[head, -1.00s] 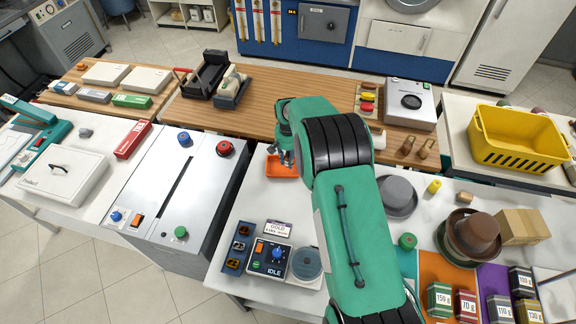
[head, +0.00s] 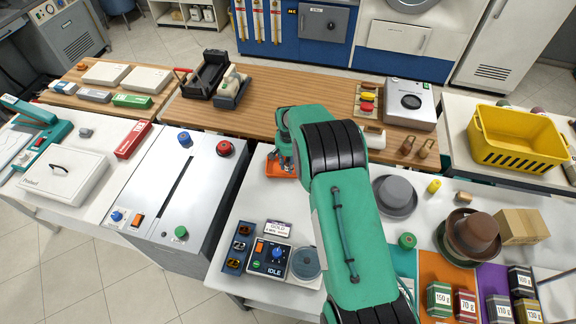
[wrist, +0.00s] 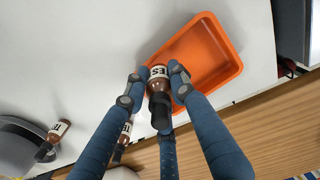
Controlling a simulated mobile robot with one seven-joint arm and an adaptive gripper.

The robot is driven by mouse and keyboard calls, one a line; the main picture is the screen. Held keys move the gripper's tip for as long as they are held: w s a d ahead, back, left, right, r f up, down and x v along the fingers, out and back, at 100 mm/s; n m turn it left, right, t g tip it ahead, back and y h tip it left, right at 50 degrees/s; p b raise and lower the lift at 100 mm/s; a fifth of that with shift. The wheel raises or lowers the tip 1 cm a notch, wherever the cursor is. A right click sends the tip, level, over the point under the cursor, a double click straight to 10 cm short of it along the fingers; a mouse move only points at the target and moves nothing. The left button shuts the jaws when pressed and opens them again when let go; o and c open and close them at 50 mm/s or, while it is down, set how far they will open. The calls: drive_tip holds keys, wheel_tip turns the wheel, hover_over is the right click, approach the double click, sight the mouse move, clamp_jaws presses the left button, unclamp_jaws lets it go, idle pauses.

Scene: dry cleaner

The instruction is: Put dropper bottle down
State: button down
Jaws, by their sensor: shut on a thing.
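The dropper bottle (wrist: 158,86), brown with a white label and a black top, is held between the blue fingers of my gripper (wrist: 160,78) in the wrist view. In the head view my gripper (head: 286,163) points down at the orange tray (head: 274,170), and the bottle is not clearly visible there. In the wrist view the orange tray (wrist: 236,68) lies beside and partly behind the bottle, with its inside looking empty. I cannot tell whether the bottle touches the tray or the table.
Two similar brown bottles show in the wrist view, one at the left (wrist: 57,131) and one partly hidden behind a finger (wrist: 126,130). A grey hat (head: 396,194) and a control box (head: 270,258) stand on the white table. Bare tabletop lies around the tray.

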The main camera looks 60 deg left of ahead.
drive_tip(key=shift+f+b, duration=0.5)
drive_tip(key=shift+f, duration=0.1)
drive_tip(key=c, duration=1.5)
unclamp_jaws()
drive_tip(key=shift+o, duration=0.2)
drive_tip(key=shift+r, duration=0.15)
drive_tip(key=shift+r+p, duration=0.75)
wheel_tip(320, 180, up, 11)
drive_tip(key=shift+r+b, duration=0.2)
drive_tip(key=shift+b, duration=0.3)
